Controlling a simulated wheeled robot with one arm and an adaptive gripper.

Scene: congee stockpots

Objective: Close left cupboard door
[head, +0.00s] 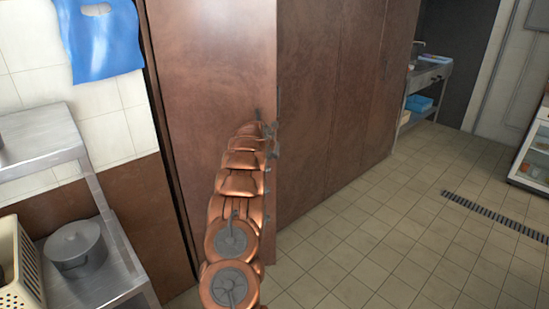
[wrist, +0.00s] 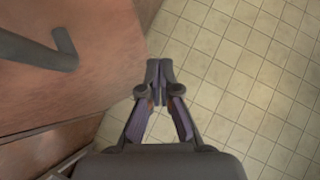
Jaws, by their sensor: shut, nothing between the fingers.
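A brown, copper-toned panel (head: 210,75), which looks like the left cupboard door standing open, faces me in the head view. Its right edge stands out in front of the other cupboard panels; the exact angle is unclear. The panel (wrist: 95,85) also shows in the wrist view, with a grey bar handle (wrist: 62,48) on its face. My gripper (wrist: 159,72) is shut and empty, just right of the panel's edge, over floor. In the head view my gripper (head: 270,140) is small beside that edge, partly hidden by my arm. I cannot tell whether it touches the panel.
More brown cupboard panels (head: 335,95) run back to the right. A steel shelf unit (head: 40,135) with a lidded pot (head: 75,247) and a cream basket (head: 18,268) stands at left. Open tiled floor (head: 400,230) with a drain grate (head: 495,216) lies to the right.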

